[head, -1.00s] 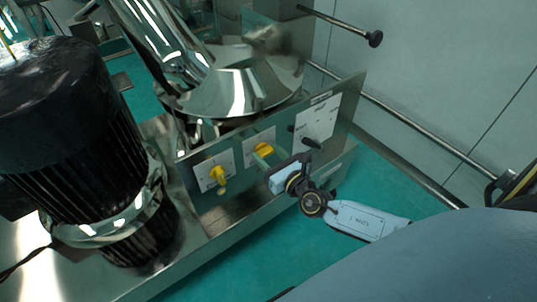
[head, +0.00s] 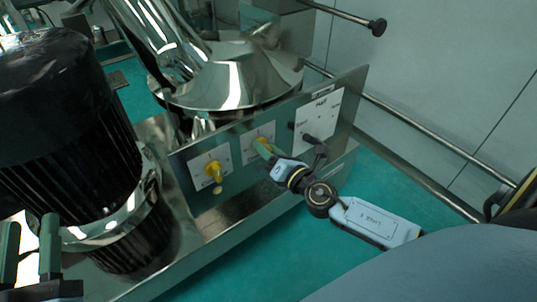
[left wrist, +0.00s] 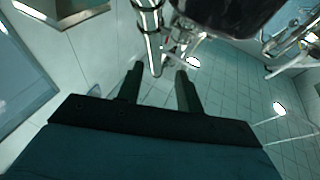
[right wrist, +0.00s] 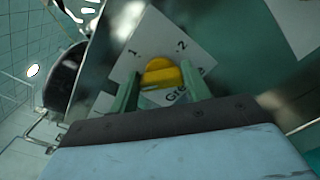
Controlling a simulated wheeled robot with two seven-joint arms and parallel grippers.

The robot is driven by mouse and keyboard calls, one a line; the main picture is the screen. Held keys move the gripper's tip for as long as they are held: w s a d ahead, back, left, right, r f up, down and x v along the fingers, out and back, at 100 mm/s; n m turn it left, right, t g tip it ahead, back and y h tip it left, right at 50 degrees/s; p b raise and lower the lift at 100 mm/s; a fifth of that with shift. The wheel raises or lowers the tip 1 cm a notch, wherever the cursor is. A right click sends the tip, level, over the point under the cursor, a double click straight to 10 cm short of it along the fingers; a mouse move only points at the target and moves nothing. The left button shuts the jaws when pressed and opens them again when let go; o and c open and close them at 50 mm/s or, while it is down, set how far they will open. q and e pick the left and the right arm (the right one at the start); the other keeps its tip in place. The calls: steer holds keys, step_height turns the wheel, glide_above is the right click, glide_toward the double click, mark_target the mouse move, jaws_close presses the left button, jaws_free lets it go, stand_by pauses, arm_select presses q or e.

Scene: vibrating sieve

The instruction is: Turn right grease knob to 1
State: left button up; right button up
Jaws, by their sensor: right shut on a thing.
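The right grease knob (head: 263,147), yellow, sits on a white plate on the steel control panel. In the right wrist view the yellow knob (right wrist: 160,74) lies between my right fingers, with "1" printed up-left of it and "2" up-right. Its pointer direction cannot be told. My right gripper (head: 267,150) is shut on this knob; it also shows in the right wrist view (right wrist: 160,88). My left gripper (head: 30,250) is at the lower left, open and empty, in front of the black motor. It also shows open in the left wrist view (left wrist: 158,88).
A black knob (head: 310,138) on another white plate is to the right, close to my right wrist. A black ribbed motor (head: 65,140) stands left. Green floor (head: 250,255) is clear in front.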

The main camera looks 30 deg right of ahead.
arm_select(q)
steer(key=shift+s+r+t+h+b, duration=0.2)
steer(key=shift+s+r+t, duration=0.1)
steer(key=shift+r+t, duration=0.35)
steer(key=shift+s+r+t+h+b, duration=0.15)
steer(key=shift+s+r+t+h, duration=0.1)
steer(key=shift+r+t, duration=0.35)
arm_select(e)
steer(key=shift+d+f+m, duration=0.1)
steer(key=shift+f+m, duration=0.05)
steer(key=shift+m, duration=2.3)
steer(key=shift+f+m, duration=0.1)
steer(key=shift+m, duration=2.35)
arm_select(q)
steer(key=shift+r, duration=0.1)
arm_select(e)
steer(key=o, duration=1)
steer(key=shift+s, duration=0.1)
